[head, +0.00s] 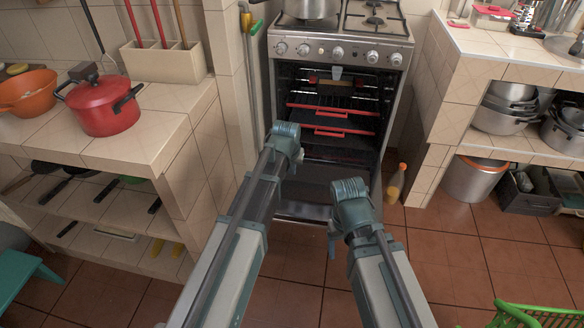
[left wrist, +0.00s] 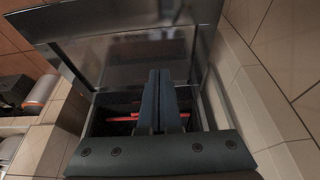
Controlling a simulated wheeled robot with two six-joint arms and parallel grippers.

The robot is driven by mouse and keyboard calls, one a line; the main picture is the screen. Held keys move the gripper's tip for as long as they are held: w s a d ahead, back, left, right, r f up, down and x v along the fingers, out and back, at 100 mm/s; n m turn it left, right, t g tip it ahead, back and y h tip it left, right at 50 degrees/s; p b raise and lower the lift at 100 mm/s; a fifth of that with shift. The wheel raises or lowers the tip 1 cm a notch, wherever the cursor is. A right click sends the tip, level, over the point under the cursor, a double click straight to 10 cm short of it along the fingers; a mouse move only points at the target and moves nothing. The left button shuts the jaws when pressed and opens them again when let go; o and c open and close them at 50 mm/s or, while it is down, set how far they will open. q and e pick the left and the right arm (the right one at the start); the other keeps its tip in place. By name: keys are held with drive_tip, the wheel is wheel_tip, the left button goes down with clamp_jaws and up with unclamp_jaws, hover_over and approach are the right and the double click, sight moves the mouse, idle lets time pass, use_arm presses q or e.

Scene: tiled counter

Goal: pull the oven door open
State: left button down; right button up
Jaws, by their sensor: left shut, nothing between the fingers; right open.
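The oven (head: 342,90) stands at the back centre, and its dark interior is exposed. Its door (head: 312,190) is folded down and out toward me, low above the floor. The door also shows in the left wrist view as a dark glossy panel (left wrist: 120,55). My left gripper (head: 287,140) is at the left side of the oven opening, above the door. In the left wrist view its two fingers (left wrist: 160,78) are together with nothing between them. My right gripper (head: 345,200) is open and empty at the door's right front; its fingertips are mostly hidden in the head view.
Red-edged racks (head: 332,113) are inside the oven, and a pot (head: 310,8) sits on the hob. A tiled counter with a red pot (head: 104,105) is at left. Another counter (head: 520,60) is at right. A bottle (head: 397,182) stands beside the oven.

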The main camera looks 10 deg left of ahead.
use_arm(q)
drive_tip(key=shift+s+f, duration=0.1)
drive_tip(key=shift+f, duration=0.05)
drive_tip(key=shift+t, duration=0.7)
drive_tip(key=s+f+b, duration=0.2)
drive_tip(key=f+b, duration=0.2)
drive_tip(key=b, duration=0.1)
drive_tip(key=s+f+b, duration=0.1)
drive_tip(key=f+b, duration=0.4)
drive_tip(key=s+f+b, duration=0.2)
drive_tip(key=f+b, duration=0.3)
drive_tip(key=shift+s+f, duration=0.25)
drive_tip(key=shift+s, duration=0.1)
drive_tip(key=shift+r, duration=0.2)
drive_tip(key=p, duration=0.4)
approach(289, 210)
drive_tip(key=r, duration=0.1)
drive_tip(key=s+r+p, duration=0.6)
drive_tip(key=p, duration=0.1)
drive_tip(key=shift+d+r, duration=0.25)
drive_tip(key=shift+r, duration=0.05)
drive_tip(key=shift+s, duration=0.15)
